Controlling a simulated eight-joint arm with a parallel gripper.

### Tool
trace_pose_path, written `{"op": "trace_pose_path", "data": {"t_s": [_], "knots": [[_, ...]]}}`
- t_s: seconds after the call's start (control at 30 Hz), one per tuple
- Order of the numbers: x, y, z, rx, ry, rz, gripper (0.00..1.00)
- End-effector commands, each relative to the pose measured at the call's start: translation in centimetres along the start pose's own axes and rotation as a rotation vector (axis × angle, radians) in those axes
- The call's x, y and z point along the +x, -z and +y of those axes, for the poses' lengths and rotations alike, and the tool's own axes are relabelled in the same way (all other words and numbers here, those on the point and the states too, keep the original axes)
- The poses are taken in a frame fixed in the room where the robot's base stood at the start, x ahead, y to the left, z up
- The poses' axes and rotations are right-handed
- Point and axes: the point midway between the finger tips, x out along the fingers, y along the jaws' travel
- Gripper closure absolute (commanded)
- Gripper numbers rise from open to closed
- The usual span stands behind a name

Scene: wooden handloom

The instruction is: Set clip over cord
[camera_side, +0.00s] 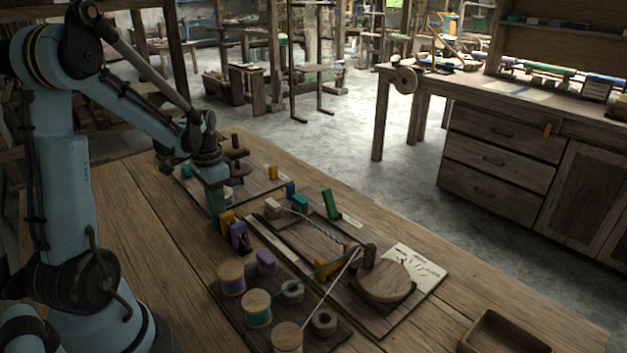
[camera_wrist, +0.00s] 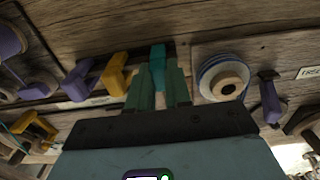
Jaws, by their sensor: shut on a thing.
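My gripper (camera_side: 216,212) points down over the left side of the bench, low beside a row of clips. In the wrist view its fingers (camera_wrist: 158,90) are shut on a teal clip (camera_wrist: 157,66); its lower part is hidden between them. A yellow clip (camera_side: 227,219) and a purple clip (camera_side: 238,236) stand just right of the gripper; the wrist view shows a yellow clip (camera_wrist: 114,74) and a purple clip (camera_wrist: 76,82) to its left. The twisted pale cord (camera_side: 318,225) runs over a wooden board, right of and apart from my gripper.
Another teal clip (camera_side: 300,203), a blue clip (camera_side: 291,188) and a green clip (camera_side: 332,204) stand near the cord. A blue spool (camera_wrist: 223,79) is close right of the fingers. A round wooden disc (camera_side: 385,281) and thread spools (camera_side: 257,308) occupy the front.

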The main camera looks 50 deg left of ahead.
Motion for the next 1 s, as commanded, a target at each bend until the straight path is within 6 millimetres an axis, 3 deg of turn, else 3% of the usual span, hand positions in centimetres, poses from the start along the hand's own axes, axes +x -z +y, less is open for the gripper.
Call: {"op": "trace_pose_path", "data": {"t_s": [0.7, 1.0], "knots": [[-5.0, 0.0, 0.0, 0.0, 0.0, 0.0, 1.0], [-5.5, 0.0, 0.0, 0.0, 0.0, 0.0, 1.0]]}}
